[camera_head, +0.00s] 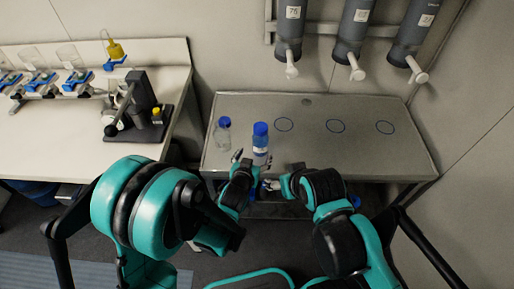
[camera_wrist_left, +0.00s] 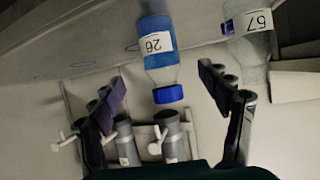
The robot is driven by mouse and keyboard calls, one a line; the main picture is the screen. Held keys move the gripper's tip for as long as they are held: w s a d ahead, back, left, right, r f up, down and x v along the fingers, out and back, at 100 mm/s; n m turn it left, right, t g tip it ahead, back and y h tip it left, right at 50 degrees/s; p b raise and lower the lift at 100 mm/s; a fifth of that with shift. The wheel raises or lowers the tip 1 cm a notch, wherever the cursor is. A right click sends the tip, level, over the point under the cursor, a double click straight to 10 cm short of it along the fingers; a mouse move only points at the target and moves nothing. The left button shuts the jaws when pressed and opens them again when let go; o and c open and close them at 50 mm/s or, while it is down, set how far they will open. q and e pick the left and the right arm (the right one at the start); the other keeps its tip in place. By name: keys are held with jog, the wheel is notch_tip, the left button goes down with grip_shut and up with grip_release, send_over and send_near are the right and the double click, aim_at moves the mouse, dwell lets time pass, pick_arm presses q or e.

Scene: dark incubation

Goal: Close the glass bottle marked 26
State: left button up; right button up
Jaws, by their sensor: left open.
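The bottle marked 26 (camera_head: 261,147) stands upright on the grey bench. It holds blue liquid, and its blue cap (camera_head: 261,128) sits on the neck; I cannot tell how tight it is. In the left wrist view the bottle (camera_wrist_left: 159,62) appears inverted, label readable, with its cap (camera_wrist_left: 168,94) pointing between my fingers. My left gripper (camera_head: 239,157) is open and empty, just in front of the bottle, with fingers spread (camera_wrist_left: 168,88) and apart from the cap. My right gripper (camera_head: 270,184) is low in front of the bench; its fingers are too small to read.
A clear bottle with a blue cap (camera_head: 222,134) stands left of bottle 26; its labelled side (camera_wrist_left: 247,28) shows in the left wrist view. Dispensers (camera_head: 353,35) hang on the wall above circles marked on the bench (camera_head: 310,155). A side table (camera_head: 60,150) with equipment is at left.

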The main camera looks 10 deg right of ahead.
pick_arm(q)
jog(key=shift+s+a+r, duration=0.2)
jog(key=shift+s+a, duration=0.1)
jog(key=shift+s, duration=0.15)
dwell(0.4)
jog(key=s+a+r+n+g+y, duration=0.15)
jog(key=a+r, duration=0.25)
jog(key=a, duration=0.5)
jog(key=a+r+n+y, duration=0.1)
jog(key=a+r+y, duration=0.15)
jog(key=a, duration=0.55)
jog(key=s+a+r+n+g+y, duration=0.1)
jog(key=s+a+r+n+g, duration=0.2)
jog(key=s+a, duration=1)
jog(key=shift+s+a+y, duration=0.15)
jog(key=shift+s+y, duration=0.25)
jog(key=shift+s, duration=0.45)
